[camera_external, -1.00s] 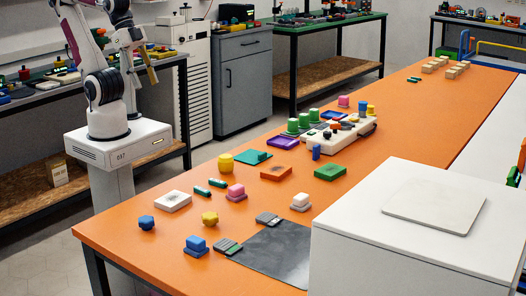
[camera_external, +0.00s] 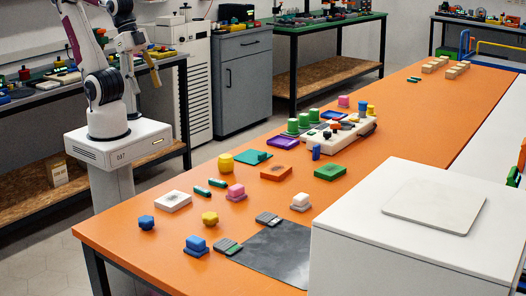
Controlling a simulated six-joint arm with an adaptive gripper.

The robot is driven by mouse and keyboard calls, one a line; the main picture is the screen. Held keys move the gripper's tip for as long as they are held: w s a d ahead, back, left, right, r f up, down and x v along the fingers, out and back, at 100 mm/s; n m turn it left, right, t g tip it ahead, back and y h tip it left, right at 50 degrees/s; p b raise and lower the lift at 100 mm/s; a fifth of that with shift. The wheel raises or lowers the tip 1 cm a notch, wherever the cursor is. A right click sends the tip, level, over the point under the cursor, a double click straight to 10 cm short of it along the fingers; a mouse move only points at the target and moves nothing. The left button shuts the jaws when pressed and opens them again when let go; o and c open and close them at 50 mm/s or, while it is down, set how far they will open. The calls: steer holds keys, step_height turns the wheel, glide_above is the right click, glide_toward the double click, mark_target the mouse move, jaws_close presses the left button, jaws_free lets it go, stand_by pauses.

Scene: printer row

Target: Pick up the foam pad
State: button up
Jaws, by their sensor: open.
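I cannot tell for certain which item is the foam pad. Several flat square pieces lie on the orange table (camera_external: 400,118): a white one with a grey mark (camera_external: 172,202) near the left edge, an orange one (camera_external: 276,173) and a green one (camera_external: 330,173) farther back. A teal flat piece (camera_external: 250,158) lies behind them. My gripper (camera_external: 153,76) is at the upper left, raised and beyond the table's left edge, well apart from all these pieces. It is open and small in view, with nothing visible in it.
Small coloured blocks stand around the pieces, including a yellow one (camera_external: 226,163), a pink one (camera_external: 236,191) and a blue one (camera_external: 196,243). A dark sheet (camera_external: 275,254) lies at the front. A large white box (camera_external: 410,235) blocks the right. The far table is mostly clear.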

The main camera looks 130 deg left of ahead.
mark_target(235, 186)
steer(key=w+f+g, duration=0.1)
steer(key=w+f, duration=0.5)
steer(key=w, duration=0.1)
steer(key=w+f+g, duration=0.1)
steer(key=w+f, duration=0.6)
steer(key=w, duration=0.1)
steer(key=w+f+h, duration=0.1)
steer(key=w+f, duration=0.6)
steer(key=w, duration=0.1)
steer(key=shift+w+a+f+g, duration=0.1)
steer(key=shift+w+a+g, duration=0.15)
steer(key=shift+a+g, duration=0.15)
steer(key=w, duration=0.1)
steer(key=w+f, duration=0.1)
steer(key=w, duration=0.1)
steer(key=shift+w+a+t, duration=0.1)
steer(key=shift+a+t, duration=0.1)
steer(key=shift+t, duration=0.1)
steer(key=shift+m+t, duration=0.7)
steer(key=shift+t, duration=0.2)
steer(key=w, duration=0.1)
steer(key=w+r, duration=0.1)
steer(key=w, duration=0.1)
steer(key=w+a, duration=0.1)
steer(key=shift+w+r, duration=0.2)
steer(key=shift+r, duration=0.2)
steer(key=shift+x, duration=1.35)
